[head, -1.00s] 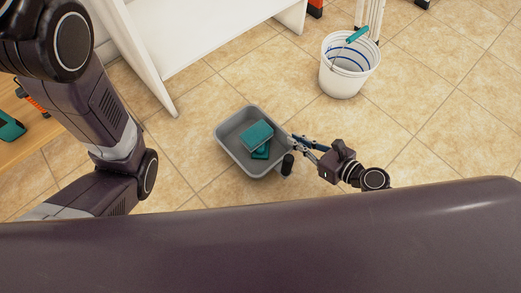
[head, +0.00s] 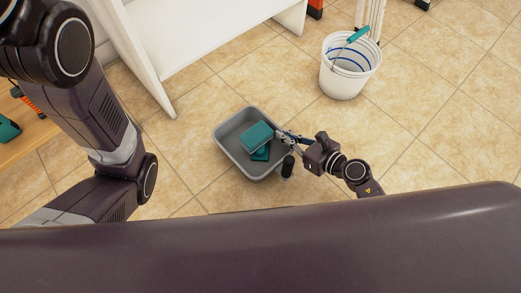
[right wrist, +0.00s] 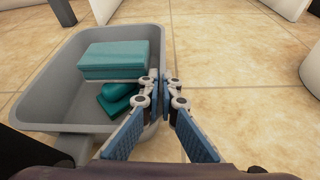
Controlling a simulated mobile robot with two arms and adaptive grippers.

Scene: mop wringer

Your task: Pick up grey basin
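The grey basin (head: 228,141) is a rectangular tub on the tiled floor, and it fills the left of the right wrist view (right wrist: 45,82). Teal sponges (head: 256,136) lie stacked in it, also seen in the right wrist view (right wrist: 115,58). My right gripper (head: 284,136) is at the basin's right wall. In the right wrist view its fingertips (right wrist: 160,84) are close together, one inside the rim and one outside, and appear shut on the wall. My left arm shows at the left, but its gripper is outside the views.
A white bucket (head: 347,78) with a teal-gripped handle stands behind and to the right. A white shelf unit (head: 190,35) is at the back. A wooden surface (head: 38,132) is at the left. A dark piece (head: 288,166) is at the basin's near right corner. Floor to the right is clear.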

